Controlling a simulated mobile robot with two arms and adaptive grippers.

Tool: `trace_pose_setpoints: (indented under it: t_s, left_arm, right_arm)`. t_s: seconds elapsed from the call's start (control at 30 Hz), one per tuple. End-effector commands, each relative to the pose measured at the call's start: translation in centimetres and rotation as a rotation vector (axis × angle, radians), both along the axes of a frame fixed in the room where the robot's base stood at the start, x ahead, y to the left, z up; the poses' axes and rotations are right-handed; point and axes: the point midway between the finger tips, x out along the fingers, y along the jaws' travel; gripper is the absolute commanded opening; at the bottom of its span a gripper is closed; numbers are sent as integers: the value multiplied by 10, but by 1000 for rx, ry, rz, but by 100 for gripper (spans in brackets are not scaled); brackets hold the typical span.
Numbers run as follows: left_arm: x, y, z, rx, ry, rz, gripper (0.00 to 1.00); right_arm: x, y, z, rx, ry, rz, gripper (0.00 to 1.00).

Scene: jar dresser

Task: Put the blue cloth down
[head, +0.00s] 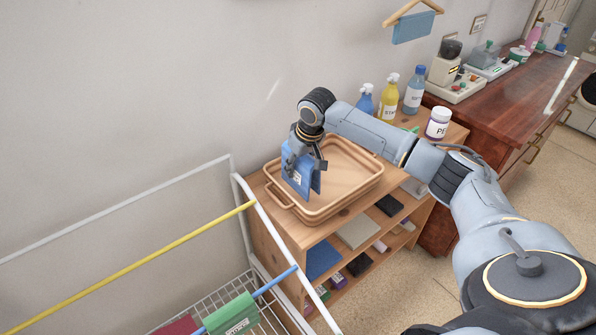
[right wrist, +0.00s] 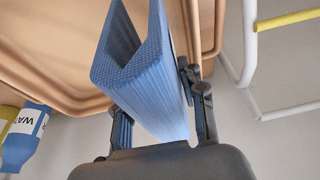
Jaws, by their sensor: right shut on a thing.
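The blue cloth (head: 300,174) is folded and hangs from my right gripper (head: 306,158), over the left part of a tan tray (head: 355,200) on the wooden shelf unit. In the right wrist view the blue cloth (right wrist: 150,75) is between the two fingers of my right gripper (right wrist: 162,115), which is shut on it. The tray (right wrist: 60,60) shows behind the cloth there. I cannot tell whether the cloth's lower edge touches the tray floor. My left gripper is not in view.
Blue, yellow and blue-capped bottles (head: 389,97) and a white jar (head: 438,123) stand right of the tray. A white rack (head: 240,190) with a yellow rail (head: 150,247) stands at left. Another blue cloth (head: 413,27) hangs on the wall. The tray looks otherwise empty.

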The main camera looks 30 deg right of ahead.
Motion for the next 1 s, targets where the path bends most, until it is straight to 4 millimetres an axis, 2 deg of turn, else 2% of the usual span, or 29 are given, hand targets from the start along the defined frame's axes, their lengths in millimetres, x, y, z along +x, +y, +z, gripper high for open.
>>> trace_pose_setpoints:
  t_s: [0.1,0.3,0.7,0.73,0.8,0.83,1.0]
  left_arm:
    - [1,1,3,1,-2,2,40]
    - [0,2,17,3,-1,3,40]
    - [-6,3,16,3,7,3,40]
    - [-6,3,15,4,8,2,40]
    - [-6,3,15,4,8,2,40]
    - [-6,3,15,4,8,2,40]
    - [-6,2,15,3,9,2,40]
  right_arm:
    - [6,-3,-9,-1,2,-1,21]
    - [4,-3,-33,-1,2,0,21]
    - [4,-2,-41,0,1,0,21]
    - [4,-2,-41,0,1,1,44]
    - [4,-2,-41,0,1,1,58]
    - [4,-2,-41,0,1,1,63]
    - [4,-2,-40,0,1,1,63]
